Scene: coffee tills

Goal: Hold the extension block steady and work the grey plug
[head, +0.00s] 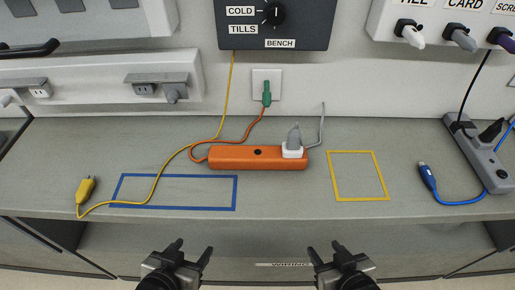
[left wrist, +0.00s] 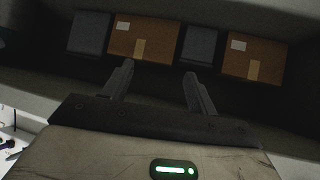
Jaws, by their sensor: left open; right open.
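The orange extension block (head: 240,158) lies lengthwise on the counter, in the middle of the head view. The grey plug (head: 294,137) stands upright in the white socket (head: 293,152) at the block's right end, and a grey cord runs from there toward the wall. My left gripper (head: 190,246) is open and empty in front of the counter's front edge, left of the block. My right gripper (head: 325,248) is open and empty in front of the edge, to the right. Both are apart from the block. The left wrist view shows the open left fingers (left wrist: 158,85) with nothing between them.
A blue outline (head: 235,195) and a yellow outline (head: 386,188) mark the counter. A yellow plug (head: 86,190) lies left, its cord crossing the blue outline. A blue plug (head: 427,177) and a grey strip (head: 480,155) lie right. A green plug (head: 267,93) is at the wall socket.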

